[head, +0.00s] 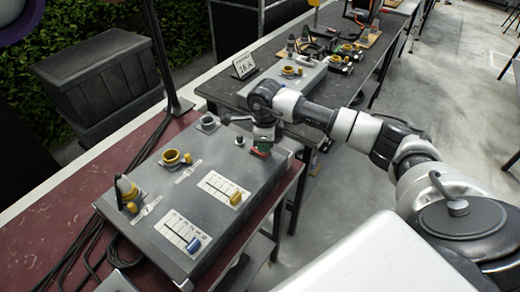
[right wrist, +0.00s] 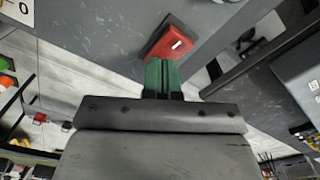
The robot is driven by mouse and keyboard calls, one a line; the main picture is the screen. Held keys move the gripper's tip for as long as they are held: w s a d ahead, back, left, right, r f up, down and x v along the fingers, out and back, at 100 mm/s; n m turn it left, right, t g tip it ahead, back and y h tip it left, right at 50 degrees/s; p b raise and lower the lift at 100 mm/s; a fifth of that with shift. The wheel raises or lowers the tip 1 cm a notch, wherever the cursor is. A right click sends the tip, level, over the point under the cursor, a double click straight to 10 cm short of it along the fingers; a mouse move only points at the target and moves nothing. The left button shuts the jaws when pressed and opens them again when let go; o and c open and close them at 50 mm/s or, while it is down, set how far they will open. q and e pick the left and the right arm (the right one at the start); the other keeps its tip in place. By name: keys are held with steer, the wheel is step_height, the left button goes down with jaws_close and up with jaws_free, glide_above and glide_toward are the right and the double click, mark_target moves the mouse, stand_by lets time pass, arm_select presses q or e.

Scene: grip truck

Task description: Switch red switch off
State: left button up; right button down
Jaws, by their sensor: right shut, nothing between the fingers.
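The red switch (right wrist: 172,39) is a red rocker with a small white mark, set in the grey panel. In the right wrist view it lies just beyond the tips of my right gripper (right wrist: 163,72), whose green fingers are shut with nothing between them. In the head view the red switch (head: 258,153) shows as a small red patch at the grey control box's far right corner, partly hidden by my right gripper (head: 262,146). The fingertips are at or very close to the switch; I cannot tell whether they touch. My left gripper is not in view.
The grey control box (head: 165,235) stands on a dark red table (head: 60,225). It carries yellow knobs, a blue slider (head: 193,245) and a yellow slider (head: 236,198). Black cables lie at its left. A sign (head: 244,65) and more devices stand on the table behind.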

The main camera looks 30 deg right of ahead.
steer(key=shift+r+p, duration=1.7)
steer(key=shift+r, duration=1.5)
